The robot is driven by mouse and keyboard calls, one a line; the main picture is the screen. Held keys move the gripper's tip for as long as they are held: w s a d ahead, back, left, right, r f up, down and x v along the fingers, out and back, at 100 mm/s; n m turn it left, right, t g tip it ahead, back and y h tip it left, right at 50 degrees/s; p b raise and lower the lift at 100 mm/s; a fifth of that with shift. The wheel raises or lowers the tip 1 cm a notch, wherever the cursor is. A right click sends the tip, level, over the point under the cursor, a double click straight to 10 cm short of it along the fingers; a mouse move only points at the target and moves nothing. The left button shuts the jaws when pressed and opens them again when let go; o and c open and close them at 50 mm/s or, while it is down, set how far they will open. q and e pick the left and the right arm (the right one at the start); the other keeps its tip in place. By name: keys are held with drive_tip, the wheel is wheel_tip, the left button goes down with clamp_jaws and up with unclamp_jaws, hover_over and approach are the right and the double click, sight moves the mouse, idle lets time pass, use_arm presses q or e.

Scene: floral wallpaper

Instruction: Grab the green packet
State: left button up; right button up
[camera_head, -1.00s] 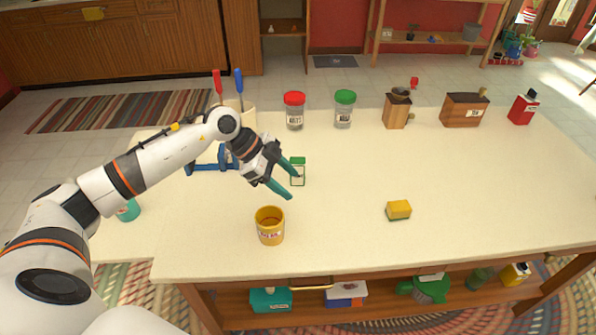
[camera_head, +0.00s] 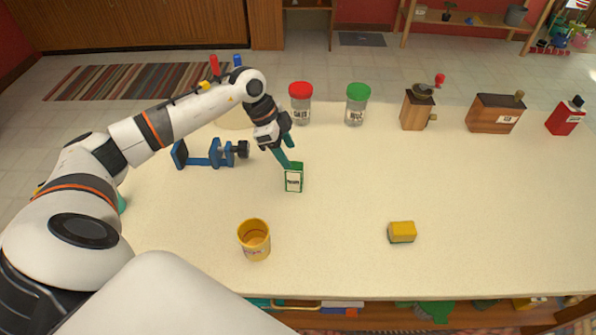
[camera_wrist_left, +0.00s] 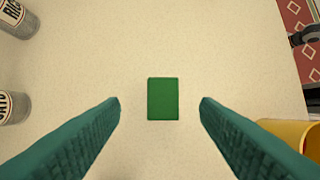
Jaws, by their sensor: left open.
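The green packet (camera_head: 293,178), with a white label, stands upright on the pale table (camera_head: 340,215). In the left wrist view its green top (camera_wrist_left: 163,99) lies midway between the two fingers, seen from above. My left gripper (camera_head: 287,155) is open, with its fingertips just above and behind the packet in the head view. In the left wrist view the teal fingers (camera_wrist_left: 160,112) are spread wide, with clear gaps on both sides of the packet. My right gripper is not in view.
A yellow cup (camera_head: 254,240) and a yellow sponge (camera_head: 402,232) are nearer the front edge. A blue clamp (camera_head: 210,153) lies left of the packet. A red-lidded jar (camera_head: 300,104), green-lidded jar (camera_head: 356,105) and grinder (camera_head: 418,107) stand behind.

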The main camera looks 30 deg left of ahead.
sight(296, 173)
use_arm(q)
drive_tip(key=shift+s+x, duration=0.2)
drive_tip(key=shift+x, duration=1)
drive_tip(key=shift+w+d+f, duration=0.1)
drive_tip(key=shift+d+f, duration=0.1)
drive_tip(key=shift+f, duration=0.15)
drive_tip(key=p+x, duration=0.1)
drive_tip(key=x, duration=0.4)
drive_tip(key=shift+a+f, duration=0.1)
drive_tip(key=shift+a, duration=0.1)
drive_tip(key=shift+d+f, duration=0.1)
drive_tip(key=shift+f, duration=0.2)
drive_tip(key=c, duration=1)
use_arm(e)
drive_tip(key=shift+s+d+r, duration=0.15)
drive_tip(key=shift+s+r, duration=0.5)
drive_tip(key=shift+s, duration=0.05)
